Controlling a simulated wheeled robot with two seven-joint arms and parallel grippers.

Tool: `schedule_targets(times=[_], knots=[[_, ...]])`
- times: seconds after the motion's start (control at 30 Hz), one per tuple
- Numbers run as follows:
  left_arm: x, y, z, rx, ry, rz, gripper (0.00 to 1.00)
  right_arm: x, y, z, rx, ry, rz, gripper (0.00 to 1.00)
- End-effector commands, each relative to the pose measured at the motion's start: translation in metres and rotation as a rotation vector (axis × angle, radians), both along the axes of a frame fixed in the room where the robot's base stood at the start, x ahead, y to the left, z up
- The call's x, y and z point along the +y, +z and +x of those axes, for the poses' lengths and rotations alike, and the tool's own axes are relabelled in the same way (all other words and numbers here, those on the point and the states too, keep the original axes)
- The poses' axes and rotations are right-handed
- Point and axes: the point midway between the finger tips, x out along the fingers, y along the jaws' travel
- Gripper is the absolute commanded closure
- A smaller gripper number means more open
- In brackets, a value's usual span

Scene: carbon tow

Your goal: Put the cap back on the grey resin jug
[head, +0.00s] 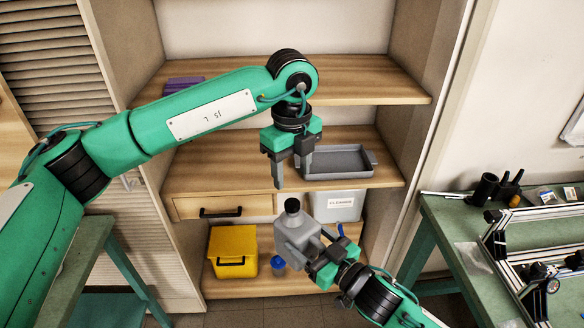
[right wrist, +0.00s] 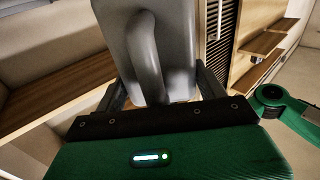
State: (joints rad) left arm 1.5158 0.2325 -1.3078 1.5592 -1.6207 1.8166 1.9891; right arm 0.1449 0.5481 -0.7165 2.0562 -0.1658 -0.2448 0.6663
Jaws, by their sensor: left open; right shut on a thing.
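The grey resin jug (head: 296,235) is in the air in front of the shelves, slightly tilted. My right gripper (head: 318,249) is shut on it from the lower right. In the right wrist view the jug (right wrist: 117,30) and its handle sit between the fingers (right wrist: 163,92). A black cap (head: 292,205) shows at the top of the jug's neck; I cannot tell how firmly it is seated. My left gripper (head: 289,181) is open and empty, pointing down just above the cap and apart from it. The jug's top is out of the right wrist view.
A grey tray (head: 374,160) is on the middle shelf behind my left gripper. A yellow bin (head: 232,243), a small blue object (head: 278,264) and a white labelled container (head: 345,203) are on the lower shelf. A green workbench (head: 450,240) with metal frames stands at right.

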Motion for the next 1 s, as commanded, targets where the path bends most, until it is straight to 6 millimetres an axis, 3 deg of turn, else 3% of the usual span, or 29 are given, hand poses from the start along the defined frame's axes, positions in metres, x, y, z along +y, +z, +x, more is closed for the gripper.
schedule_targets(times=[0.2, 0.67, 1.0], knots=[[0.000, 0.001, 0.000, 0.001, 0.131, 0.001, 0.47, 0.000, 0.002, 0.000, -0.004, 0.001, 0.002, 0.92], [0.000, -0.002, 0.000, 0.001, 0.146, 0.002, 0.47, 0.000, 0.002, 0.000, -0.004, 0.001, 0.002, 0.92], [0.000, -0.049, -0.001, 0.004, 0.146, 0.002, 0.47, 0.000, 0.002, 0.000, -0.004, 0.001, 0.002, 0.92]])
